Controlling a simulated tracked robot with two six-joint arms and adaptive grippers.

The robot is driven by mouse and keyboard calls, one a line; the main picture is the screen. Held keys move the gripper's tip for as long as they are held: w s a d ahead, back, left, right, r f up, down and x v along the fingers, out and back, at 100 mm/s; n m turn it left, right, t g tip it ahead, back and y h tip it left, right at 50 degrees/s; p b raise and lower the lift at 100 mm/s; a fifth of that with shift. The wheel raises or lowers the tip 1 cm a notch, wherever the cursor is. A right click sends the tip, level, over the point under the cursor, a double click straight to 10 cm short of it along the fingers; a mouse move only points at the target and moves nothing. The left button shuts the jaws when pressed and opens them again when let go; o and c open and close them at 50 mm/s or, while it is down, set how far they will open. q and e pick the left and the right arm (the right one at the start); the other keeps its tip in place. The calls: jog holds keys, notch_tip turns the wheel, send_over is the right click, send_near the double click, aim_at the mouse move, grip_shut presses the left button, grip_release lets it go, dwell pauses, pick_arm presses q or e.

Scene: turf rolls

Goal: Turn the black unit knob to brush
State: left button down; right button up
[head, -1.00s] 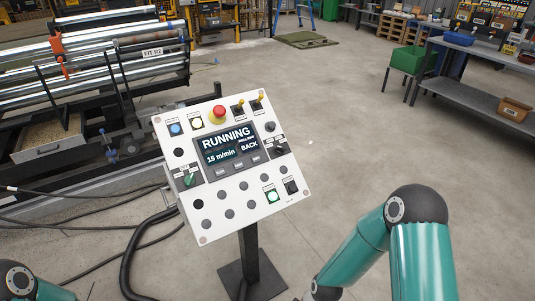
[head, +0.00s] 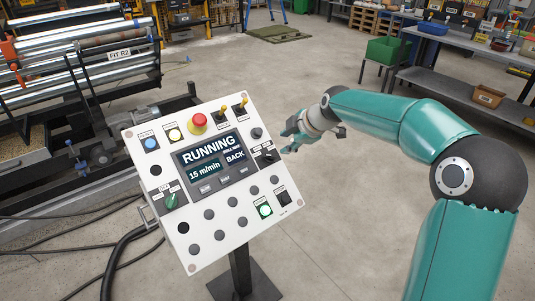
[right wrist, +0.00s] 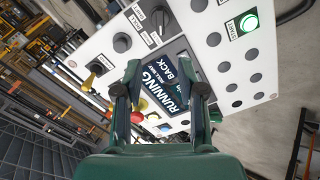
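A white control panel (head: 180,225) stands tilted on a post, its screen (head: 215,160) reading RUNNING, 15 m/min, BACK. At its right edge is a black knob with label plates (head: 267,157); just above it is a plain black knob (head: 257,133).
A green knob (head: 171,201) is at left and a lit green button (head: 264,210) at lower right. Machine rollers (head: 85,50) stand behind left.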

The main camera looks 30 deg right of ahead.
aim_at(268, 155)
jog(key=p+x, duration=0.2)
jog(key=x, duration=1.2)
jog(key=shift+p, duration=0.3)
